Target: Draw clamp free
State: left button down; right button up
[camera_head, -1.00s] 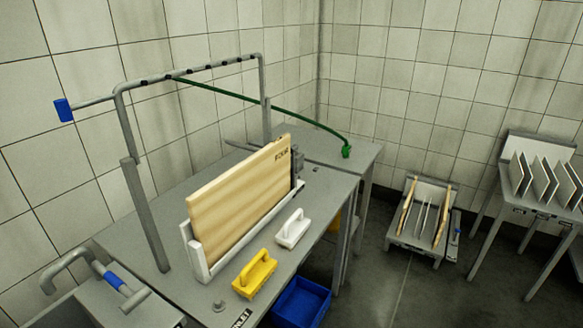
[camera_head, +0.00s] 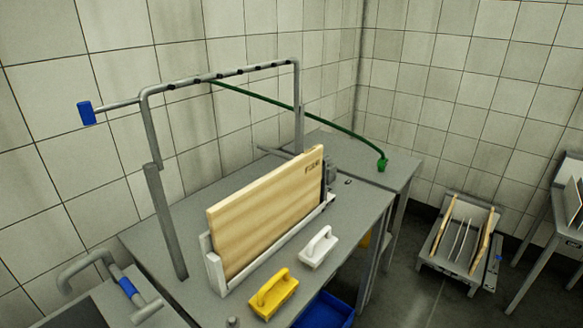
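A wooden board (camera_head: 265,208) stands upright on its long edge in a white holder (camera_head: 216,273) on the grey table (camera_head: 190,215). Small grey metal parts (camera_head: 330,168) sit at the board's far right end; I cannot tell whether they are the clamp. A grey pipe frame (camera_head: 220,75) rises behind the board, with a blue-ended handle (camera_head: 87,113) sticking out at its left. Neither of my grippers is in view.
A yellow-handled block (camera_head: 273,294) and a white one (camera_head: 319,247) lie in front of the board. A green hose (camera_head: 300,112) hangs from the frame to the far table. A blue bin (camera_head: 325,312) stands below. A rack (camera_head: 458,245) stands on the floor at right.

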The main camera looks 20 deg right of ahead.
aim_at(326, 159)
jog(key=i+l+u, duration=0.15)
jog(key=l+u, duration=0.25)
jog(key=l, duration=0.5)
jog(key=l+u, duration=0.4)
jog(key=l, duration=1.2)
jog(key=l+u, duration=0.1)
jog(key=l, duration=0.65)
jog(key=k+l, duration=0.1)
jog(key=l, duration=0.7)
jog(key=l+u, duration=0.1)
jog(key=l, duration=0.65)
jog(key=k+l, duration=0.15)
jog(key=l, duration=0.6)
jog(key=u, duration=0.05)
